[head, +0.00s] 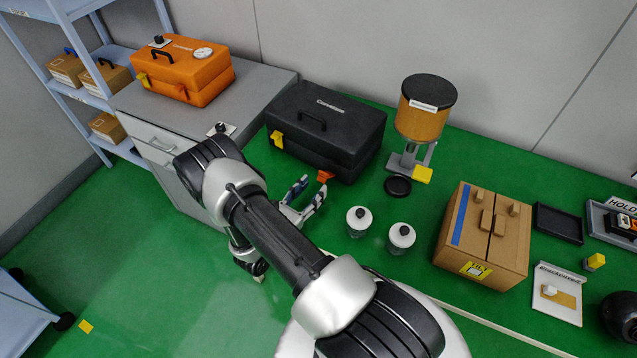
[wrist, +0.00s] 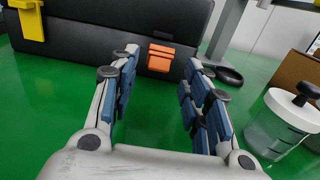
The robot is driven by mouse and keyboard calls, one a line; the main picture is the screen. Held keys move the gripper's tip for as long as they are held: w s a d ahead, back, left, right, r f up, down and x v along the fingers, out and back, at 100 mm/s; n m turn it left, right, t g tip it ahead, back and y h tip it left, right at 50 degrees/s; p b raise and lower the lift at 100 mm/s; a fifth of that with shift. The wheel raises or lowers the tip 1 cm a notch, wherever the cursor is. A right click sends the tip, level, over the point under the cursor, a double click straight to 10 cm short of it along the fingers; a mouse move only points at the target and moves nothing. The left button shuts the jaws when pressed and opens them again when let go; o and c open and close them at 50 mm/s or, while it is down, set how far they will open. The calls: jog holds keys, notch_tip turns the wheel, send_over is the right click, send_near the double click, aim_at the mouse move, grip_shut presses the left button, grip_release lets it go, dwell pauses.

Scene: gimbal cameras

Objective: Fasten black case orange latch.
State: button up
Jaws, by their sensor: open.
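The black case (head: 325,130) stands closed-looking on the green surface, with a handle on its lid. Its orange latch (head: 325,176) sits at the right of its front face and sticks out from it. A yellow latch (head: 277,139) is at the left of the front. In the wrist view the orange latch (wrist: 161,58) shows between my fingers, a little beyond their tips, on the black case (wrist: 90,35). My gripper (head: 310,188) is open and empty in front of the latch; it also shows in the wrist view (wrist: 160,68). I cannot tell whether the latch is fastened.
A black disc (head: 398,186) and a hopper on a stand (head: 427,108) are right of the case. A cardboard box (head: 484,237) is farther right. An orange case (head: 183,70) sits on the grey cabinet.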

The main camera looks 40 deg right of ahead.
aim_at(322, 178)
jog(key=shift+x, duration=2.05)
jog(key=shift+c, duration=0.3)
jog(key=c, duration=0.9)
jog(key=shift+r, duration=0.1)
